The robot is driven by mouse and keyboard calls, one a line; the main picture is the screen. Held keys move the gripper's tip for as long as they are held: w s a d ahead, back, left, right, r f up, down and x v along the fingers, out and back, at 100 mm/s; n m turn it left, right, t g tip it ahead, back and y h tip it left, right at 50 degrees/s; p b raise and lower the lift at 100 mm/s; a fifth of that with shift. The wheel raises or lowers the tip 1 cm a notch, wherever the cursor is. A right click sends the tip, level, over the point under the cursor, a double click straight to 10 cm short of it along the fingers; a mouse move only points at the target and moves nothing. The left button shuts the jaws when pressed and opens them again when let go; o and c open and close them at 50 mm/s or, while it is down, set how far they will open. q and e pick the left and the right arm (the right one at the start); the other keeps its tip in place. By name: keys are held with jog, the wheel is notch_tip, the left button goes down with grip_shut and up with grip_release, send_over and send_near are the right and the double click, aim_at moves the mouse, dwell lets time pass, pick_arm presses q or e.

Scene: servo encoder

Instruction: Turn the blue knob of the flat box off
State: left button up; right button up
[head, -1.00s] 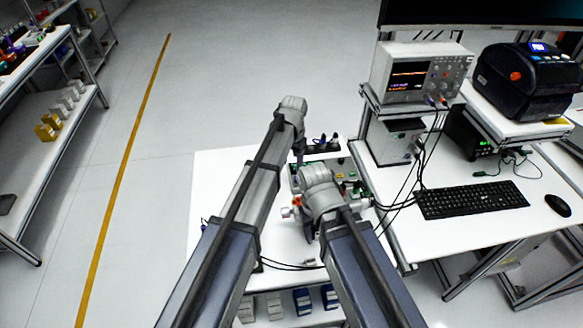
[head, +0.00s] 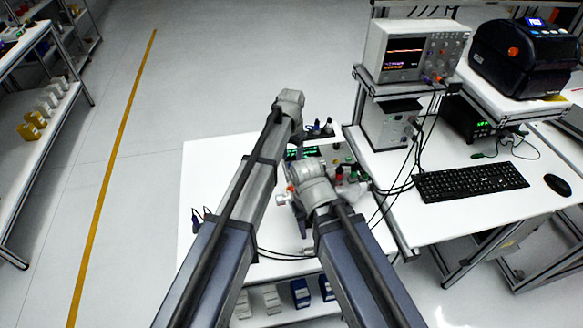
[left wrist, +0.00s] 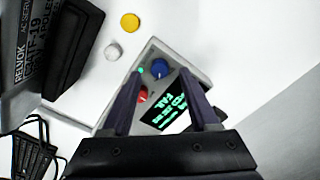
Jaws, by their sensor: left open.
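The blue knob (left wrist: 160,68) sits on the pale flat box (left wrist: 198,72) in the left wrist view, near a green light and beside a red button (left wrist: 142,94). The box also has a dark display with green text (left wrist: 172,114). My left gripper (left wrist: 160,77) is open and empty, its dark fingers reaching over the box on either side of the knob; contact cannot be told. In the head view, my left gripper (head: 297,138) points down near a green display, and my arms hide much there. My right wrist covers most of my right gripper (head: 302,220).
In the left wrist view, a yellow disc (left wrist: 130,22) and a white disc (left wrist: 113,51) lie beside the box, near a dark device. In the head view, a keyboard (head: 470,182), oscilloscope (head: 410,50) and cables stand at the right.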

pick_arm(q)
notch_tip(320, 180, down, 2)
jog(key=shift+f+b, duration=0.1)
jog(key=shift+b, duration=0.5)
grip_shut()
